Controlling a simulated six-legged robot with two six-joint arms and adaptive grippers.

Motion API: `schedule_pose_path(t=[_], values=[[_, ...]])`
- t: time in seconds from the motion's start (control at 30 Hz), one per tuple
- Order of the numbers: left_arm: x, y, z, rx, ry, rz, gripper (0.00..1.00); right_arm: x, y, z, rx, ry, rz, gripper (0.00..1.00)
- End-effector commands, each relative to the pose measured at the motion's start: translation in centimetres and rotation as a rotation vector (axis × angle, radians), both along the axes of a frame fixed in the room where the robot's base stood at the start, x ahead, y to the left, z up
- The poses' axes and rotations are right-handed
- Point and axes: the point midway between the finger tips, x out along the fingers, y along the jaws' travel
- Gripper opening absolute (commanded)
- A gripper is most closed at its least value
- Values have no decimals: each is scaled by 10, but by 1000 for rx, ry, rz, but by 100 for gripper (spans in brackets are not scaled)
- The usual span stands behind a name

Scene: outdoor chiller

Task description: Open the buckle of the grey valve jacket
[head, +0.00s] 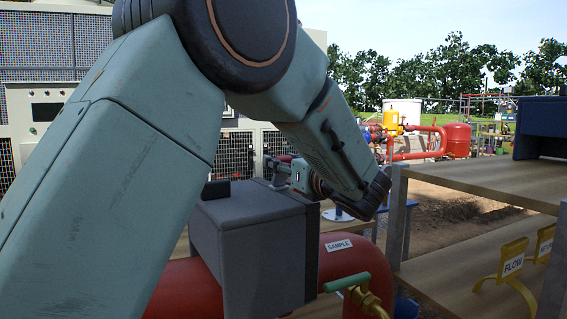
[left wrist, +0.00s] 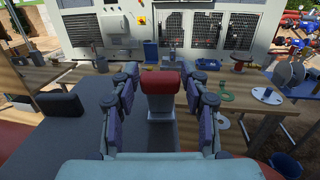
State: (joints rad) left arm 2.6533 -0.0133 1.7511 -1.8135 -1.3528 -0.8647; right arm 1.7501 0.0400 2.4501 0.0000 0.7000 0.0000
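The grey valve jacket (head: 250,235) is a boxy cover around a red pipe (head: 355,262), with a black block (head: 216,190) on its top. My left arm reaches over it, and my left gripper (head: 279,170) is at its far side, partly hidden. In the left wrist view the jacket's grey top (left wrist: 85,135) is at left. There my left gripper (left wrist: 163,76) is open, one finger on each side of a red-topped grey lever-like part (left wrist: 161,83), seemingly the buckle. Gaps show on both sides of it; contact is unclear. My right gripper is not seen.
A green-handled brass valve (head: 350,285) and a SAMPLE label are on the red pipe. Wooden shelves (head: 480,180) stand at right, with a yellow FLOW tag (head: 512,262). A wooden bench (left wrist: 240,82) with small parts lies beyond the gripper.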

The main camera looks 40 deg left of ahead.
Motion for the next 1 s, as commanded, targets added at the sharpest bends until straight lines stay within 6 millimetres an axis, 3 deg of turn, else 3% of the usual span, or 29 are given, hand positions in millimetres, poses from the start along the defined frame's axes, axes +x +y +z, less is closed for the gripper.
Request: schedule_pose_path(t=[0.13,0.47,1.0], values=[[0,0,0,-1,0,0,60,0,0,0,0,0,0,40],[-1,-2,-1,-2,2,0,60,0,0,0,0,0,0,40],[-21,-64,-4,1,0,-2,60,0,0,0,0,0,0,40]])
